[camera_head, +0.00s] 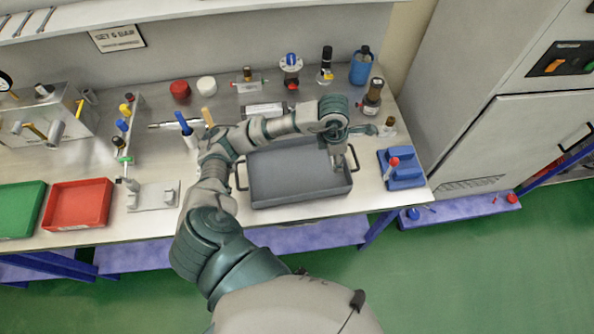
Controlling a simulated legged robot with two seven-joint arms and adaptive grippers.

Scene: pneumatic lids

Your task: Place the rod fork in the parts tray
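The likely parts tray is the large dark grey tray (290,200) with side handles, near the middle of the bench front. My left arm reaches over its back edge. My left gripper (341,163) points down over the tray's right part. It is small and grey against the tray, so its fingers and anything between them cannot be made out. I cannot pick out the rod fork with certainty. My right gripper is not in view.
A red bin (78,205) and a green bin (20,210) stand at the left. A blue block with a red-topped lever (402,178) is right of the tray. Bottles and fittings, including a blue bottle (361,66), line the back. The tray's visible floor looks clear.

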